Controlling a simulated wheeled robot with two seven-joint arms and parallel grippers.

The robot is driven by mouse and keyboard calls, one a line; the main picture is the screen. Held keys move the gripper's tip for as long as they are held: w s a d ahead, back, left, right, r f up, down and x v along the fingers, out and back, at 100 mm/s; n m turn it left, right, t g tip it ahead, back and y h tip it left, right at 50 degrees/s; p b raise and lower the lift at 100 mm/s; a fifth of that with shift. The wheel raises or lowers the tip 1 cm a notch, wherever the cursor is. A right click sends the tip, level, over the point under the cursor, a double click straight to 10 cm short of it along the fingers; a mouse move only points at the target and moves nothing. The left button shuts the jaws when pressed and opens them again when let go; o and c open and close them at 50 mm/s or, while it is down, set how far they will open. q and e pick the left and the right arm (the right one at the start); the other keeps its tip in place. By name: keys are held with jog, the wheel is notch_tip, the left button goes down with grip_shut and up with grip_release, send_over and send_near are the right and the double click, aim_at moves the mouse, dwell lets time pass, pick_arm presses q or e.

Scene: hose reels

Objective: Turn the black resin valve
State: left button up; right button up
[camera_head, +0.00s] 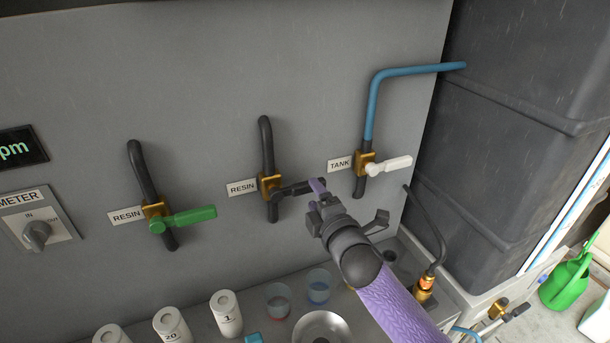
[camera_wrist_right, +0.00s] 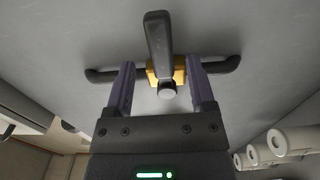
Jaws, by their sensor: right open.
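The black resin valve has a black lever handle (camera_head: 298,187) on a brass body (camera_head: 269,184), set in a black pipe on the grey panel. A RESIN label (camera_head: 242,187) is at its left. In the head view the handle points to the right. My right gripper (camera_head: 317,190) is at the handle's free end. In the right wrist view the handle (camera_wrist_right: 158,38) stands between and beyond the two purple fingers of my right gripper (camera_wrist_right: 160,88), which are open on either side of the brass body (camera_wrist_right: 178,68). I cannot tell whether they touch it. My left gripper is not in view.
A green-handled resin valve (camera_head: 188,219) is to the left and a white-handled TANK valve (camera_head: 388,166) to the right. White bottles (camera_head: 226,314), cups (camera_head: 318,287) and a metal bowl (camera_head: 322,328) stand on the ledge below. A dark tank (camera_head: 515,130) is at the right.

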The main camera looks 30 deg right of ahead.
aim_at(310, 190)
jog(key=w, duration=0.3)
jog(key=w+b, duration=0.1)
jog(key=w, duration=0.2)
jog(key=shift+d+f, duration=0.1)
jog(key=shift+d, duration=0.1)
grip_shut()
dwell(1.0)
